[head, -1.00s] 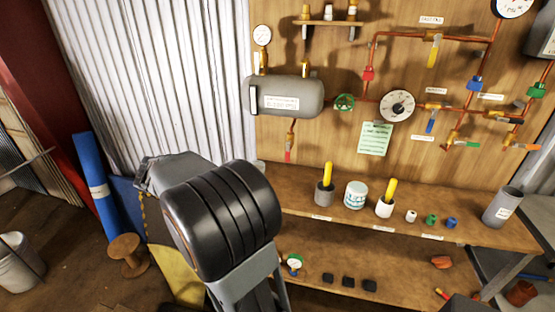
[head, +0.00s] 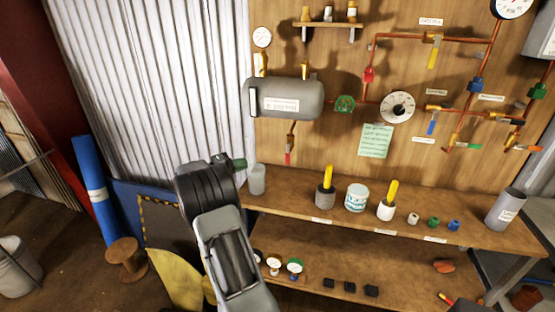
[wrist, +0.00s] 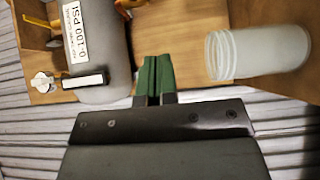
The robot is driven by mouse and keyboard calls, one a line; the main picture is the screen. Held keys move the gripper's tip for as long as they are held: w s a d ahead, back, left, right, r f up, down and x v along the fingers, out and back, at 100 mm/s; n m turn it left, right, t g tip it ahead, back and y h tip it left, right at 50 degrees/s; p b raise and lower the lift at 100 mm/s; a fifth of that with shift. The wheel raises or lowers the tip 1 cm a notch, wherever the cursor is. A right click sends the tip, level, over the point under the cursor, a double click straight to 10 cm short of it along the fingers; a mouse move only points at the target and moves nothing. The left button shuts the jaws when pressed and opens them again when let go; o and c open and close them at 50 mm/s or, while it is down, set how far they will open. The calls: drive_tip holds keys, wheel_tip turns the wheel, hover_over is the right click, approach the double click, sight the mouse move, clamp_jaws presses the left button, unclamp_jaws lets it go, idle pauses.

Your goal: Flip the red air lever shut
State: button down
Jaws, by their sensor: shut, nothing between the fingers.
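In the wrist view the green fingers (wrist: 157,76) are together and empty. The grey tank also shows there, upper left (wrist: 98,45). I cannot make out the red lever in the wrist view.
A frosted jar (head: 257,179) stands at the left end of the bench (head: 300,202), close to my fingers; it also shows in the wrist view (wrist: 258,52). A grey cup (head: 325,196) with a yellow handle stands right of it. A green valve wheel (head: 344,103) is right of the tank.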

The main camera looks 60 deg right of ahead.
sight(288, 154)
drive_tip(key=shift+s+d, duration=0.1)
drive_tip(key=s+a+p+x, duration=0.1)
drive_tip(key=s+p+x, duration=0.1)
drive_tip(key=x, duration=1)
drive_tip(key=shift+s+p, duration=0.4)
drive_tip(key=shift+p, duration=0.4)
drive_tip(key=shift+d, duration=0.1)
drive_tip(key=shift+f, duration=0.1)
